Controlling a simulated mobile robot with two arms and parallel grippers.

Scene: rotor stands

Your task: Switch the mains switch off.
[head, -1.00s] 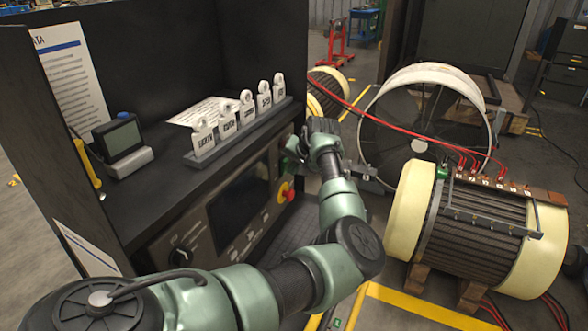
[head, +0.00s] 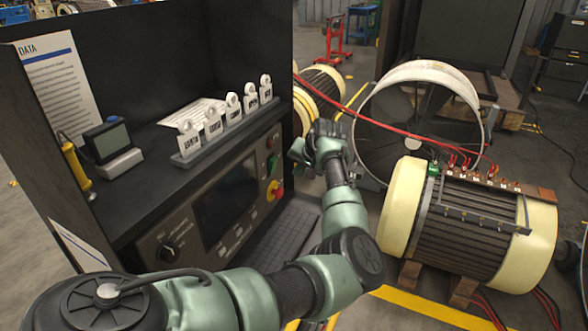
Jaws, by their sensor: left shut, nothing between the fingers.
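The control panel (head: 182,222) is the sloping front of a dark console at left. Near its right end sits a red knob on a yellow base (head: 274,190), with a green part (head: 272,165) just above it. A black rotary knob (head: 167,253) sits at its lower left. No label clearly tells me which of these is the mains switch, and its setting is not readable. My left gripper (head: 298,151) is shut and empty, just right of the green part and apart from the panel. Its fingertips are small and partly hidden by the wrist. My right gripper is not visible.
A tag rack (head: 205,148) with several white tags and a small meter (head: 108,140) stand on the console shelf. A fan ring (head: 465,95) and a cream-ended motor (head: 470,230) with red cables stand close to my left arm's right side.

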